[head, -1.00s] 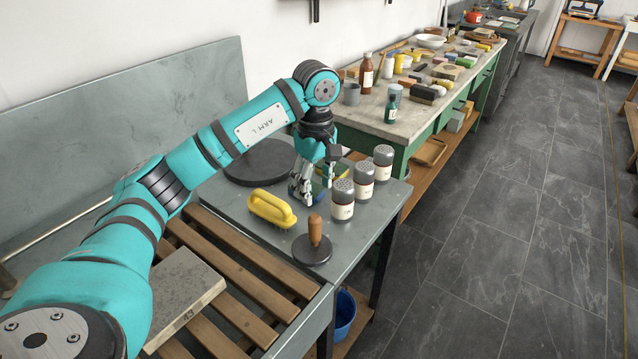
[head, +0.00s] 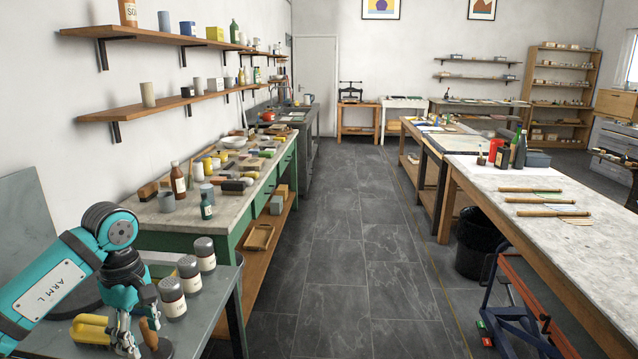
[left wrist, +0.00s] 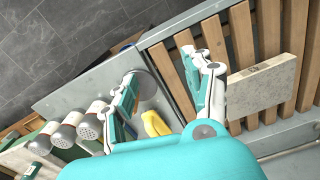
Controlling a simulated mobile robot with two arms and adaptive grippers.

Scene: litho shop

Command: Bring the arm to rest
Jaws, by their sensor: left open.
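My left arm (head: 50,285) comes in from the left in the head view. I cannot tell the exact height of the fingertips above the table. My right gripper is not in view.
Several shakers (head: 172,297) stand beside the gripper along the table. A slab (left wrist: 265,87) lies on wooden slats (left wrist: 295,50). A cluttered green bench (head: 235,225) stands beyond. The tiled aisle (head: 345,250) is clear. A long worktable (head: 545,210) stands on the right.

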